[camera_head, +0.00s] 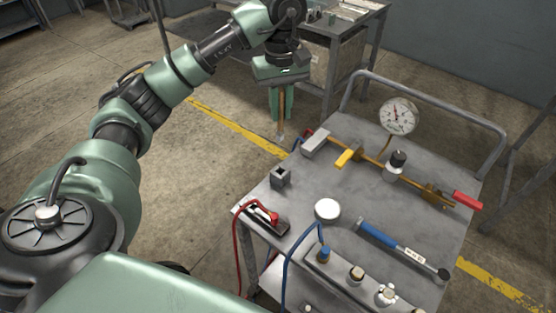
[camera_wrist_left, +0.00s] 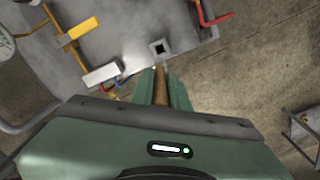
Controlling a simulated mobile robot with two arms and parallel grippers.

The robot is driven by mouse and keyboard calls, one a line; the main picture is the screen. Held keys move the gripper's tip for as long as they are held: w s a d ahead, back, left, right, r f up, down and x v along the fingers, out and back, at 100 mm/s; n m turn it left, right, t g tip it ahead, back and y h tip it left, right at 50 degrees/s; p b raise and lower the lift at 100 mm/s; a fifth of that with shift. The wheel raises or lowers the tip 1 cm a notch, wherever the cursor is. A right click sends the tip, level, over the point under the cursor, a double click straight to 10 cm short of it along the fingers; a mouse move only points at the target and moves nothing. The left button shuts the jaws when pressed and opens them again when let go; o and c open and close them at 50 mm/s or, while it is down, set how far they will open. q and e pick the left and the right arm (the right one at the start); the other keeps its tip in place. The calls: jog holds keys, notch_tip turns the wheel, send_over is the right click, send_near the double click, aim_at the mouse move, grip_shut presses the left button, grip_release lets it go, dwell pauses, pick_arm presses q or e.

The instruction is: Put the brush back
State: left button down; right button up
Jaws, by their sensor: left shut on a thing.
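My left gripper (camera_head: 281,117) points down near the cart's far left corner, shut on a brush (camera_head: 281,103) with a brown wooden handle. The brush hangs roughly upright, its lower end below the fingertips. In the left wrist view the brush (camera_wrist_left: 161,84) shows between the two green fingers (camera_wrist_left: 162,92). A small grey square block with a dark opening (camera_head: 280,177) stands at the cart's left edge, apart from the brush. The block (camera_wrist_left: 159,47) also shows beyond the fingers in the left wrist view. My right gripper is not in view.
A metal rail (camera_head: 430,105) edges the back. A bench stands behind.

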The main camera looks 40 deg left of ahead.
aim_at(280, 139)
pick_arm(q)
notch_tip(280, 139, down, 12)
jog(key=shift+f+p, duration=0.2)
jog(key=shift+p, duration=0.7)
notch_tip(280, 139, down, 4)
jog(key=shift+f+p, duration=0.2)
jog(key=shift+p, duration=0.25)
jog(key=shift+f, duration=0.1)
jog(key=shift+f, duration=0.15)
jog(key=c, duration=1.4)
grip_release()
